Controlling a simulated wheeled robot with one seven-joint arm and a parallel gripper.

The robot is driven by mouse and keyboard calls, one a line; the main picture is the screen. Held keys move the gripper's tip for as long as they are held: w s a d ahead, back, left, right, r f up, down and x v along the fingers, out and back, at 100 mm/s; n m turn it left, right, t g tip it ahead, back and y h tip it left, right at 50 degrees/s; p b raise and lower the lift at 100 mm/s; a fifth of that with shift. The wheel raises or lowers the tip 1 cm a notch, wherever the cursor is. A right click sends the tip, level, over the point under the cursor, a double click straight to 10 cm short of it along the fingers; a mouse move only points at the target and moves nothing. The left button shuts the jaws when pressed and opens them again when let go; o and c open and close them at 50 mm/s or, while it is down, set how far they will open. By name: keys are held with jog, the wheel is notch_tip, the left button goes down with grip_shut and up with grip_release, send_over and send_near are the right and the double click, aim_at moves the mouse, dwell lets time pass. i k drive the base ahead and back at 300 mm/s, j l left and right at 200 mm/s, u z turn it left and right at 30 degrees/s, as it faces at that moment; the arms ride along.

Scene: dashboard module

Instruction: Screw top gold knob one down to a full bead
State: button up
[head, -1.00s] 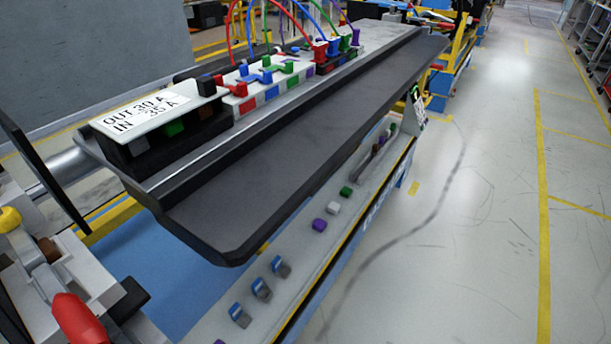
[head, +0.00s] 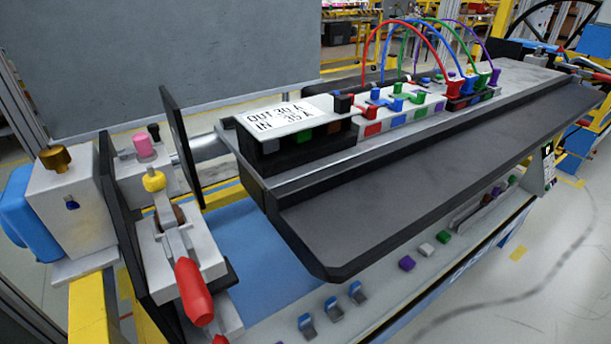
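A gold knob (head: 55,158) stands upright on top of the white block (head: 75,205) at the far left, next to a blue rounded part. It looks seated low on the block, but the thread beneath it is too small to make out. I cannot tell from this one view whether another gold knob exists. My gripper is not in view.
A clamp with a red handle (head: 193,292) and a yellow knob (head: 153,181) stands right of the block. A pink knob (head: 144,146) is behind it. The dark dashboard shelf (head: 420,185) reaches far to the right, with a labelled module (head: 285,125) and coloured wires.

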aim_at(56, 158)
jog(key=u, duration=1.2)
